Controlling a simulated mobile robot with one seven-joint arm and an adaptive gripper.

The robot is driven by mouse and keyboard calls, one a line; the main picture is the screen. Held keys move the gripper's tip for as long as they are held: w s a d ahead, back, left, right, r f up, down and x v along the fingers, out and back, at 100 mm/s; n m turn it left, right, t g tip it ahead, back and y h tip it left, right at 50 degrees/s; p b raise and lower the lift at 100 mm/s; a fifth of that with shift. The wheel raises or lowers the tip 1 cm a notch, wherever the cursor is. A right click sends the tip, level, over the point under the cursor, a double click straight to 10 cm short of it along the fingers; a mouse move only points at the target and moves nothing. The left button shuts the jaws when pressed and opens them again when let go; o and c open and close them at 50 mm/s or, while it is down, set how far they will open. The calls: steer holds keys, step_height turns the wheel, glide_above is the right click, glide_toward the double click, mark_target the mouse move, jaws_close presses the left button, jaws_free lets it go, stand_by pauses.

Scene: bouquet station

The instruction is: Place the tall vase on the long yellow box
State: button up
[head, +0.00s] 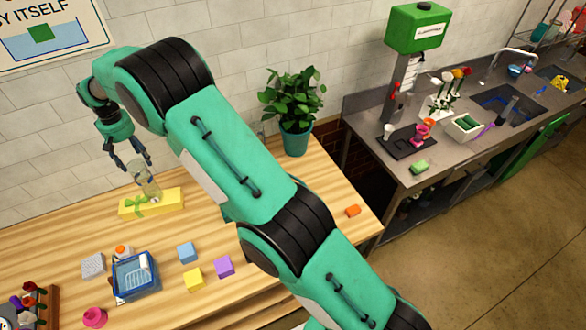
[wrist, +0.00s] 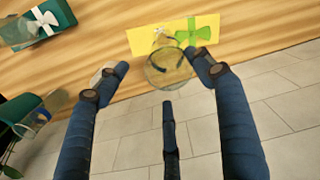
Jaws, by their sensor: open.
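The tall vase (head: 147,184) is clear glass and stands upright on the long yellow box (head: 170,203), which has a green ribbon. In the wrist view I look down on the vase's round rim (wrist: 170,70), in front of the yellow box (wrist: 145,42). My gripper (head: 137,164) is open at the top of the vase, with its fingers spread on either side of it. In the wrist view my fingertips (wrist: 160,68) sit left and right of the rim, and I cannot tell whether any finger touches the glass. The vase's base is partly hidden there.
A green box with a white bow (wrist: 55,12) and a clear glass piece (wrist: 17,33) lie further along the table. A potted plant (head: 296,135) stands at the back. Blue (head: 187,252), yellow (head: 193,279) and purple (head: 224,266) blocks and a blue basket (head: 135,277) are nearer.

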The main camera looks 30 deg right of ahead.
steer(key=s+d+r+m+t, duration=0.1)
steer(key=s+d+r, duration=0.2)
steer(key=d+r, duration=0.45)
steer(key=s+d+r, duration=0.3)
steer(key=d+r, duration=0.2)
steer(key=r, duration=0.5)
steer(key=s+d+r+m+t, duration=0.1)
steer(key=s+d+r, duration=0.65)
steer(key=s, duration=0.25)
steer(key=s+d+r+m+t, duration=0.1)
steer(key=s+d+r, duration=0.6)
steer(key=s+d, duration=0.25)
steer(key=s+d+f+t, duration=0.1)
steer(key=s+d, duration=0.4)
steer(key=s, duration=0.8)
steer(key=s+d+f+m+t, duration=0.1)
steer(key=s+d, duration=0.4)
steer(key=s, duration=0.9)
steer(key=shift+s+f, duration=0.3)
steer(key=shift+f, duration=0.35)
steer(key=shift+d, duration=0.1)
step_height(320, 180, down, 18)
steer(key=b, duration=1.8)
